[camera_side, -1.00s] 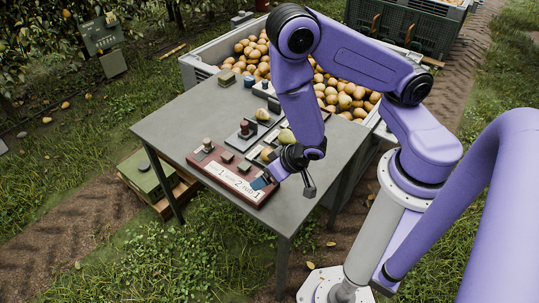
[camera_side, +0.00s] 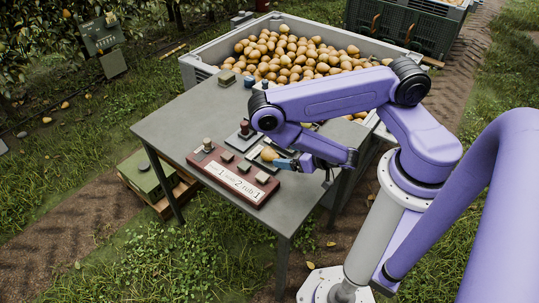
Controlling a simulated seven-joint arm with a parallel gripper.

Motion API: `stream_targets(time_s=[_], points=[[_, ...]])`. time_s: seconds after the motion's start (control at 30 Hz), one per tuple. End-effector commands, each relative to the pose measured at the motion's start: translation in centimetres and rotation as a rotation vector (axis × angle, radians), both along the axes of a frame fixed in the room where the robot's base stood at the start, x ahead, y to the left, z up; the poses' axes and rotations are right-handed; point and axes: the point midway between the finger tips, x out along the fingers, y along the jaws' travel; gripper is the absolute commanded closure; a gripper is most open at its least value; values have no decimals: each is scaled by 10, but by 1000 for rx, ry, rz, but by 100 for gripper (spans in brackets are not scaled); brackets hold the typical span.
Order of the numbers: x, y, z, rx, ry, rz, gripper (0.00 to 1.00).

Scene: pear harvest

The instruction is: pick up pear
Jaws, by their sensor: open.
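A yellow-brown pear (camera_side: 269,154) sits on a small pale plate among the items on the grey table. My gripper (camera_side: 305,171) is low over the table's right side, just right of this pear. Its blue-tipped finger reaches close to the pear; I cannot tell if they touch. The jaws are apart and nothing shows between them. My arm hides the part of the table behind it, where other pears lay in the earlier view.
A red-brown board (camera_side: 232,180) with a printed label and small blocks lies at the table's (camera_side: 180,128) front. A dark stamp-like item (camera_side: 245,128) stands behind it. A large grey crate (camera_side: 203,73) full of pears is behind. The table's left side is clear.

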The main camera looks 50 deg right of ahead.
Motion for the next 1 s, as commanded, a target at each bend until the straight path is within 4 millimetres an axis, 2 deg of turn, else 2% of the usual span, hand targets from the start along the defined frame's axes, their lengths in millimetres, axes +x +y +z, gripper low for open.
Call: stream_targets(time_s=[0.33, 0.7, 0.97, 1.0], points=[[20, -1, -9, 3, -4, -4, 17], [57, 0, -29, 2, -5, -2, 17], [59, 0, -31, -1, -2, 0, 17], [59, 0, -31, -1, -2, 0, 20]])
